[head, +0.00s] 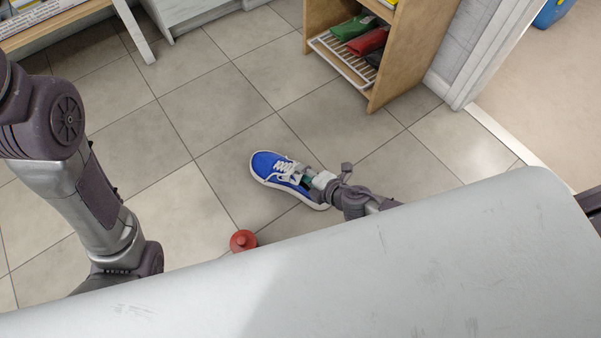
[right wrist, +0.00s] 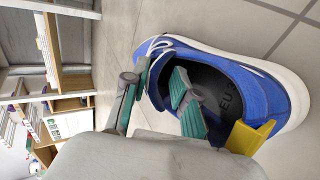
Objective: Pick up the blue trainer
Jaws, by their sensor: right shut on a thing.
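The blue trainer (head: 268,164), with white laces and a white sole, is over the tiled floor in the head view. I cannot tell whether its sole touches the tiles. My right gripper (head: 305,178) is at its opening. In the right wrist view the trainer (right wrist: 225,58) fills the upper right. There my right gripper (right wrist: 158,88) has one green-padded finger inside the opening and the other outside, shut on the side wall. My left arm shows at the left of the head view, but its gripper is out of view.
A small red round object (head: 243,240) is on the floor near the trainer. A wooden shelf unit (head: 392,62) with a wire rack holding green and red items stands behind. A pale grey surface (head: 400,275) fills the front. Open floor lies left of the trainer.

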